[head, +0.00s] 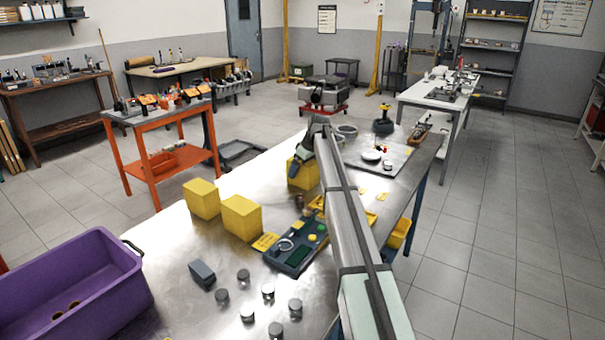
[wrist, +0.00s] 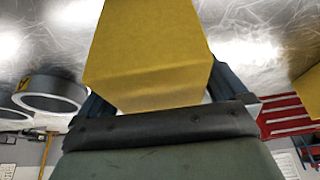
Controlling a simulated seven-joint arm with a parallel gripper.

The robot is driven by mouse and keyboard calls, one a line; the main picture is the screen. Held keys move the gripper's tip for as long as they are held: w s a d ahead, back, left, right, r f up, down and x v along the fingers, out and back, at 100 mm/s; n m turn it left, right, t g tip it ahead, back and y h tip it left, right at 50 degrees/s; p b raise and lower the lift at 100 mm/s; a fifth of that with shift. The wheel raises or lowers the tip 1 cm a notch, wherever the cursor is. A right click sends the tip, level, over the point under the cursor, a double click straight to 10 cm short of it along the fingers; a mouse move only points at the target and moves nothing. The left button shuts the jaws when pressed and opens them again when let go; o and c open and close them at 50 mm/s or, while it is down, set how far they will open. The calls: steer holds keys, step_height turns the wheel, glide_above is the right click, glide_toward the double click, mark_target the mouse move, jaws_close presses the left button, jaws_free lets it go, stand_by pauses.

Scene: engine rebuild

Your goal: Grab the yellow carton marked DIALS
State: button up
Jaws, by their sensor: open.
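A yellow carton (head: 301,175) stands on the metal workbench, partly behind my arm. Two more yellow cartons stand to its left, one farther left (head: 202,199) and one nearer (head: 241,217). No DIALS marking is readable on any of them. My gripper (head: 304,153) is at the carton by the arm, its fingers mostly hidden in the head view. In the wrist view a yellow carton (wrist: 148,50) lies between the spread fingers of my gripper (wrist: 158,88). The jaws are open; whether either finger touches it I cannot tell.
A purple bin (head: 110,292) stands at the bench's left. Several metal cylinders (head: 268,291) and a dark block (head: 202,273) lie in front. A dark tray (head: 290,256) of parts lies near the arm. A grey ring (wrist: 48,97) and another yellow carton (wrist: 308,90) flank the gripper.

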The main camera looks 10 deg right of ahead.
steer(key=shift+f, duration=0.25)
stand_by(0.4)
steer(key=shift+r, duration=0.1)
steer(key=c, duration=1.3)
